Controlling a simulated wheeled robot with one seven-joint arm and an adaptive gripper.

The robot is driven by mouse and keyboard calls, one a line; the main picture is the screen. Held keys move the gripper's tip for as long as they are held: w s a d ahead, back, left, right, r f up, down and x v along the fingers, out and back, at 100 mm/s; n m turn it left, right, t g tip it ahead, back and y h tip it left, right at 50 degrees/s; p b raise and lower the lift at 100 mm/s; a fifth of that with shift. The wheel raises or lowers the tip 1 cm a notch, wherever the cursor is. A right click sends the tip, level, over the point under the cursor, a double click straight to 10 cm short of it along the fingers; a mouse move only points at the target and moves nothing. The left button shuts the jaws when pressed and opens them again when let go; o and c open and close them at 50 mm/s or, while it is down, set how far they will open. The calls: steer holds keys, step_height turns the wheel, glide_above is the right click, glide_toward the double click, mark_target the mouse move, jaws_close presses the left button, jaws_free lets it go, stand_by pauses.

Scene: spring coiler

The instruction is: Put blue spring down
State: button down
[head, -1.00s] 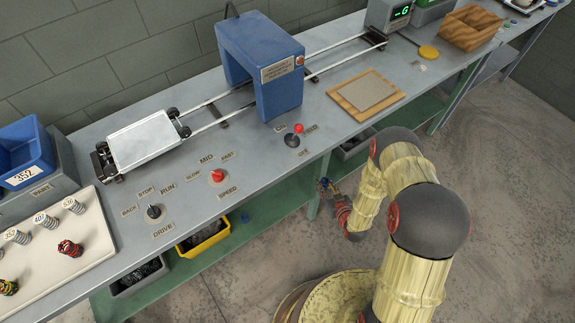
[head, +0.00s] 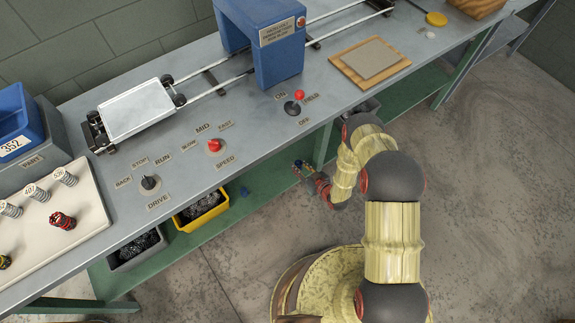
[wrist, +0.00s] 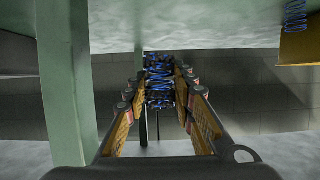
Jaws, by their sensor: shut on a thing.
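A blue spring (wrist: 160,82) is held between the fingers of my gripper (wrist: 160,88) in the wrist view, with a finger on each side of it. In the head view my gripper (head: 303,168) is low, by the front of the bench near a green leg, at about the level of the lower shelf; the held spring is too small there to make out well. Another blue spring (head: 244,190) is on the green lower shelf (head: 265,185), just right of a yellow bin (head: 203,211). A blue spring also shows beside yellow in the wrist view (wrist: 295,15).
A dark bin (head: 137,249) stands left of the yellow bin. A green leg (wrist: 68,85) is close on the left in the wrist view. The shelf right of the yellow bin looks mostly clear. The bench top (head: 240,125) above holds knobs, a blue arch and a cart.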

steer(key=b, duration=0.3)
glide_above(288, 171)
step_height(288, 171, down, 6)
steer(key=shift+f, duration=0.2)
steer(key=shift+w+a+f+b, duration=0.15)
steer(key=shift+f+b, duration=0.85)
steer(key=shift+f, duration=0.75)
steer(key=shift+f, duration=0.2)
steer(key=c, duration=1.5)
jaws_free()
steer(key=shift+r, duration=0.1)
